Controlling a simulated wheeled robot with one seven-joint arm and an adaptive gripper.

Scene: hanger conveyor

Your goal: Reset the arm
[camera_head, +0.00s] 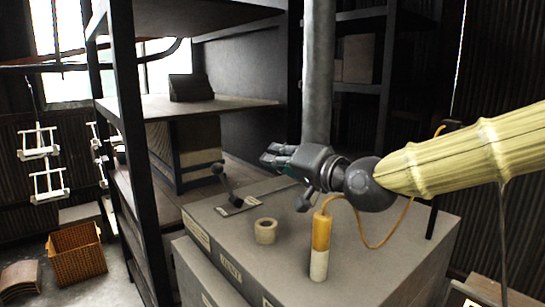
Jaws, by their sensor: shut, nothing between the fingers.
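My arm in its pale yellow sleeve comes in from the right. My gripper (272,158) is at its end, pointing left, above the back part of a grey box-like cabinet (350,275). The fingers look close together and hold nothing. The gripper appears clear of the cabinet top. A vertical grey pipe (318,70) stands close behind it in the picture; I cannot tell the gap between them.
On the cabinet are a lever (228,185), a tape roll (265,231) and an orange-and-white cylinder (320,245) with an orange cable. A shelf rack (130,100) stands left. White hangers (48,185) hang far left above a wicker basket (76,254).

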